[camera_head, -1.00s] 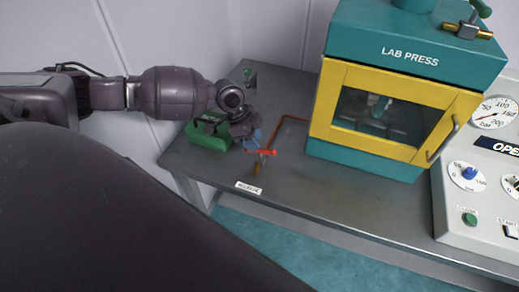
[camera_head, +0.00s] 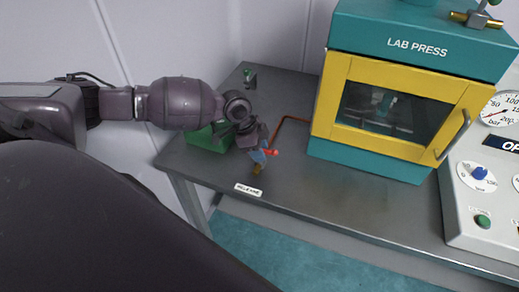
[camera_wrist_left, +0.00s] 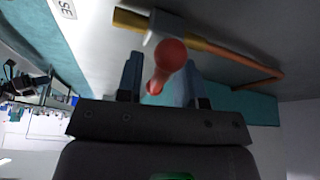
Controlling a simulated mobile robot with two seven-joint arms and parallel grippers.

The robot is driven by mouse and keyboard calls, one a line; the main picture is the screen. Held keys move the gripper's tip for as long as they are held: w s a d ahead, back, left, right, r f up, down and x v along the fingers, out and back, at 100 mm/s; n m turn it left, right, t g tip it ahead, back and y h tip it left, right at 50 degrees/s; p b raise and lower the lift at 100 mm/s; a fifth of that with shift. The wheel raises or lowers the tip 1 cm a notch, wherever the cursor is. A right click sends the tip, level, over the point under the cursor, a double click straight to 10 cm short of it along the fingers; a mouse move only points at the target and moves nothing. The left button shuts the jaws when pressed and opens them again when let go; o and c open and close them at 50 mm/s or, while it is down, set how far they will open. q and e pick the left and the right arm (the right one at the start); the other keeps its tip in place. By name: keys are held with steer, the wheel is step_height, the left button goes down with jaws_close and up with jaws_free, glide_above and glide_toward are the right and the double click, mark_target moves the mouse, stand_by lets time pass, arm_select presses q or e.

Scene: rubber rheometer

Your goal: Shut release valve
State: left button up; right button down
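The release valve is a small brass valve (camera_head: 257,169) with a red handle (camera_head: 272,152) at the front left of the bench. A white label (camera_head: 247,189) reading RELEASE lies in front of it. My left gripper (camera_head: 262,155) is at the handle, and its blue-grey fingers hide part of it in the head view. In the left wrist view the open gripper (camera_wrist_left: 163,68) has one finger on each side of the red handle (camera_wrist_left: 170,58), with gaps showing. The brass valve body (camera_wrist_left: 150,38) lies beyond the fingertips. My right gripper is out of view.
A copper pipe (camera_head: 285,121) runs from the valve area toward the teal and yellow lab press (camera_head: 400,110). A control panel (camera_head: 487,200) stands at right. The bench front (camera_head: 340,196) is clear.

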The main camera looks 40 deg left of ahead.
arm_select(q)
jaws_close()
steer(key=shift+m+g, duration=0.4)
steer(key=shift+m, duration=0.8)
steer(key=shift+o, duration=0.7)
jaws_free()
steer(key=w+v, duration=0.1)
steer(key=v, duration=1)
steer(key=shift+s+a, duration=0.15)
steer(key=shift+s, duration=0.35)
steer(key=shift+f, duration=0.15)
